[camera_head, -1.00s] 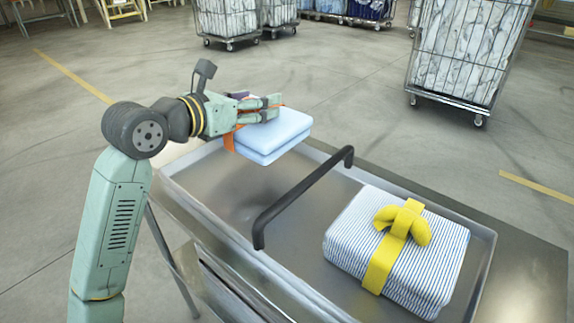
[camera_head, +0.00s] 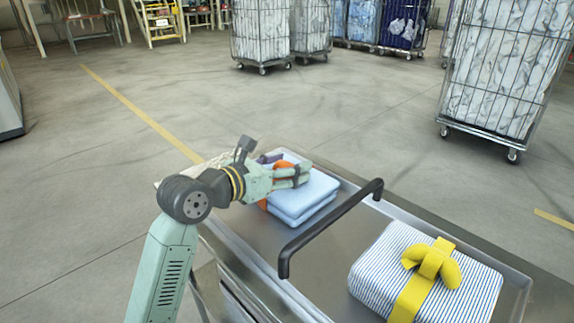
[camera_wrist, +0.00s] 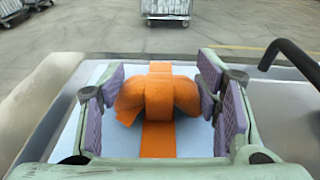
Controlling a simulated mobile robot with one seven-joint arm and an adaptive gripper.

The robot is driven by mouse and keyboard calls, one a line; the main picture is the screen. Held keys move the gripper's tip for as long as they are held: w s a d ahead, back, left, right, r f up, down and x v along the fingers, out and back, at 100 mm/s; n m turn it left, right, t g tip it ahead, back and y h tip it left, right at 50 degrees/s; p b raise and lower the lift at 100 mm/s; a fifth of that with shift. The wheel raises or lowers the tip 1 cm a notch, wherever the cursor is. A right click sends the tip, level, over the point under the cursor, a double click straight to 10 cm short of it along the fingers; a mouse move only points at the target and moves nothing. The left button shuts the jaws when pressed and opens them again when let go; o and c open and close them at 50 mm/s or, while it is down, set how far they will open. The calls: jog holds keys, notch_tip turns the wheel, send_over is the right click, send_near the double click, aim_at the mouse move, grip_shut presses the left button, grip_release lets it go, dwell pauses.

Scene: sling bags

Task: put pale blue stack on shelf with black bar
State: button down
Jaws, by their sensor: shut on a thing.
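The pale blue stack (camera_head: 312,198) is folded cloth tied with an orange band and bow (camera_wrist: 158,97). It is over the left part of the metal tray-like shelf (camera_head: 338,250), left of the black bar (camera_head: 333,224). My gripper (camera_head: 300,175) is shut on the stack at its bow, with a finger pair on each side in the wrist view (camera_wrist: 160,105). I cannot tell whether the stack's underside touches the shelf. The wrist view also shows the blue top (camera_wrist: 190,140) and the bar at upper right (camera_wrist: 292,62).
A blue-striped stack with a yellow bow (camera_head: 428,275) lies on the shelf right of the bar. Wheeled wire cages (camera_head: 505,75) stand on the floor behind. The shelf is bare between the bar and the striped stack.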

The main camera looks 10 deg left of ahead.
jog(key=c, duration=0.5)
grip_release()
jog(key=shift+f, duration=0.1)
jog(key=b+v, duration=0.1)
jog(key=v, duration=0.5)
jog(key=b+v, duration=0.1)
jog(key=v, duration=0.5)
jog(key=shift+r, duration=0.25)
